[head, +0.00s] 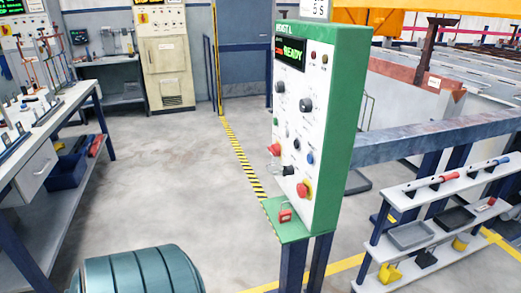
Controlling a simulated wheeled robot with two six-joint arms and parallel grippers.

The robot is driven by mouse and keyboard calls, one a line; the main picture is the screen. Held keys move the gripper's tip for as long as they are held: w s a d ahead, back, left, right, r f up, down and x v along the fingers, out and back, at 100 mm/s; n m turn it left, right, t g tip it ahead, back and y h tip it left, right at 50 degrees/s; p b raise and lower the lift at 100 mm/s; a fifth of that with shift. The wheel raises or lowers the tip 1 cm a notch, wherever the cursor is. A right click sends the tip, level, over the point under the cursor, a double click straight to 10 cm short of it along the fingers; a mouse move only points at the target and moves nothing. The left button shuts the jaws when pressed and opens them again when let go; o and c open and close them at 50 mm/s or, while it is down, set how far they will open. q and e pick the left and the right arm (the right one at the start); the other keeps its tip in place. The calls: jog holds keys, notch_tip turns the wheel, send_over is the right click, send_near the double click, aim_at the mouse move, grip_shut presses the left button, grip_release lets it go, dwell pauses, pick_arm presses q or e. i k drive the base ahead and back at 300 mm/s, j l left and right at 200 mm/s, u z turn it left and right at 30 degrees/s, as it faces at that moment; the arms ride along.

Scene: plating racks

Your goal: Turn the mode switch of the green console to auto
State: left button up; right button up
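The green console (345,120) stands upright right of centre in the head view, on dark blue legs. Its white panel faces left, with a display (290,52) reading READY in green. Two dark rotary knobs, an upper left knob (280,87) and a larger right knob (306,105), sit below it. A black switch (288,170) is low on the panel, beside a red emergency stop (303,189) on yellow. Labels are too small to read, so I cannot tell which control is the mode switch or where it points. Neither gripper is in view.
A red padlock (285,215) is on the console's green ledge. A teal ribbed drum (140,272) stands at the bottom left. A workbench (45,125) runs along the left. A shelf rack (440,215) and blue-grey rail (440,138) are right. Open floor (175,185) lies between bench and console.

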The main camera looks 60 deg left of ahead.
aim_at(289, 170)
jog(key=u, duration=1.5)
